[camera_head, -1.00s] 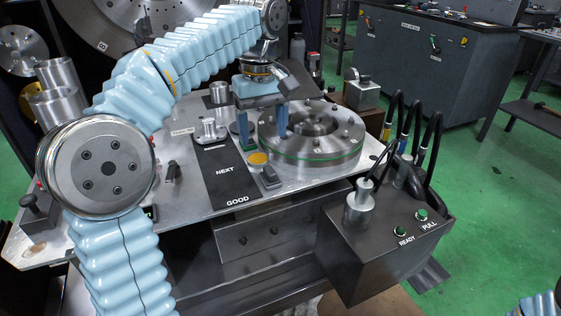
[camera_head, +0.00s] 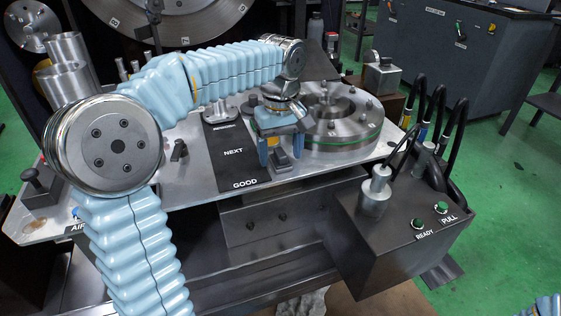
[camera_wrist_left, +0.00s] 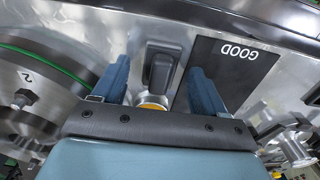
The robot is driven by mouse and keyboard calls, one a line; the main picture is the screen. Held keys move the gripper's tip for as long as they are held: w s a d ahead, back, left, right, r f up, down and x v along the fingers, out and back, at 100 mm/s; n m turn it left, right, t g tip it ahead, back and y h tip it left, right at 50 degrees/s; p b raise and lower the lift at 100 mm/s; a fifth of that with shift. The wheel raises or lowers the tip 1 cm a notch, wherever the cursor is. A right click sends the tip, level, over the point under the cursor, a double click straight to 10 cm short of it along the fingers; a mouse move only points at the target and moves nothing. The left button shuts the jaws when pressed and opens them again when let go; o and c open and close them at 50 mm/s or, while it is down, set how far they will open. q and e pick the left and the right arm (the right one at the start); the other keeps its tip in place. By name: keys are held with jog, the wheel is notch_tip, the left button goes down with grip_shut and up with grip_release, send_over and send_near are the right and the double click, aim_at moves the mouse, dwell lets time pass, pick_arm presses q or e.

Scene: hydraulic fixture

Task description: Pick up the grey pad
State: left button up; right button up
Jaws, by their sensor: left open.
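The grey pad (camera_wrist_left: 160,70) is a small dark block with rounded ends, on a light metal plate, in the left wrist view. In the head view the pad (camera_head: 281,160) shows partly between the fingers, near the table's front edge. My left gripper (camera_head: 280,154) is open and points down over it. In the left wrist view the blue fingers of the left gripper (camera_wrist_left: 157,74) stand on either side of the pad, with gaps showing. The jaws hold nothing. I cannot tell how far the fingertips are above the table.
A black mat marked NEXT and GOOD (camera_head: 233,170) lies just left of the gripper. A round metal fixture with a green ring (camera_head: 345,138) stands close on the right. A button box (camera_head: 400,255) stands front right.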

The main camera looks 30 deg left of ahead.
pick_arm(q)
jog(key=shift+f, duration=0.45)
jog(key=shift+c, duration=0.4)
jog(key=c, duration=1.1)
jog(key=shift+r, duration=0.5)
notch_tip(320, 180, up, 3)
jog(key=shift+f+p, duration=0.15)
jog(key=shift+p, duration=0.25)
jog(key=s+d+r, duration=0.1)
jog(key=s+r, duration=0.2)
jog(key=s, duration=0.1)
jog(key=s+d+r, duration=0.1)
jog(key=s+r, duration=0.2)
jog(key=s, duration=0.2)
jog(key=s+d+r, duration=0.1)
jog(key=s+r, duration=0.2)
jog(key=s, duration=0.1)
jog(key=shift+s+d+r, duration=0.15)
jog(key=shift+s+r, duration=0.05)
jog(key=shift+s, duration=0.15)
